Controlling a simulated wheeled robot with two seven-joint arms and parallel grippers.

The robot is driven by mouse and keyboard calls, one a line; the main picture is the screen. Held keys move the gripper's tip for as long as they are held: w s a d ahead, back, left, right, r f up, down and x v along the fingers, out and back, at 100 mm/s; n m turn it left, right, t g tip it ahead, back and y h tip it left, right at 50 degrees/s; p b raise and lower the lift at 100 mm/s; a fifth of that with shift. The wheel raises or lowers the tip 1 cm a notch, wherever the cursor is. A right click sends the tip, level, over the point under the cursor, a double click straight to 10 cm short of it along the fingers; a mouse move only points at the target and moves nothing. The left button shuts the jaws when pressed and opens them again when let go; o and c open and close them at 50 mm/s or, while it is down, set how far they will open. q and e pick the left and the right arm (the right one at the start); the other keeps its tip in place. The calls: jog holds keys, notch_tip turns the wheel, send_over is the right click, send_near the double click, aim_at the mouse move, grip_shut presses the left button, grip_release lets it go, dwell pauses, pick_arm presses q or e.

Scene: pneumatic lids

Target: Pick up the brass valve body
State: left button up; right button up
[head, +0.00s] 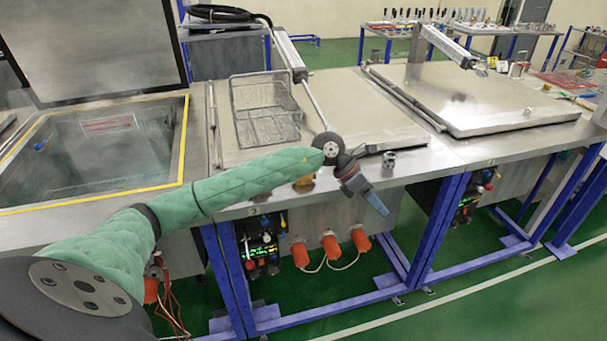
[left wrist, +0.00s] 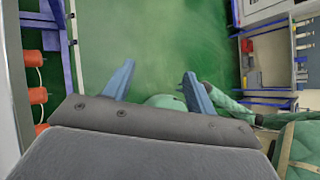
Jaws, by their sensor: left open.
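A small brass-coloured piece (head: 304,183), likely the valve body, sits at the front edge of the steel bench in the head view. My green left forearm passes just above it and hides part of it, so its full shape cannot be told. My left gripper (head: 378,205) is to the right of it, past the bench's front edge, with its blue fingers pointing down over the floor. My right gripper is not seen.
A small steel cylinder (head: 389,160) stands on the bench near the gripper. A wire basket (head: 265,108) and a raised lid strut lie behind. An open tank (head: 187,130) is at left, a closed lid (head: 470,95) at right. Orange plugs (head: 330,246) hang below.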

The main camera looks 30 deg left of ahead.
pick_arm(q)
jog(key=a+r+y, duration=0.2)
jog(key=a+y, duration=0.1)
jog(key=a, duration=0.5)
jog(key=w+a+r+g+y, duration=0.1)
jog(key=a+r+y, duration=0.1)
jog(key=a, duration=0.6)
jog(key=w+a+r+y+p, duration=0.1)
jog(key=a+y, duration=0.3)
jog(key=a, duration=0.4)
jog(key=shift+w+r+y, duration=0.2)
jog(key=shift+r+y, duration=0.1)
jog(key=shift+r, duration=0.3)
jog(key=shift+a, duration=0.25)
jog(key=shift+f+p, duration=0.6)
jog(key=shift+f, duration=0.6)
jog(key=f+p, duration=0.2)
jog(key=f, duration=0.1)
jog(key=f+p, duration=0.1)
jog(key=shift+s+d+f, duration=0.15)
jog(key=shift+s+d, duration=0.1)
jog(key=shift+f, duration=0.45)
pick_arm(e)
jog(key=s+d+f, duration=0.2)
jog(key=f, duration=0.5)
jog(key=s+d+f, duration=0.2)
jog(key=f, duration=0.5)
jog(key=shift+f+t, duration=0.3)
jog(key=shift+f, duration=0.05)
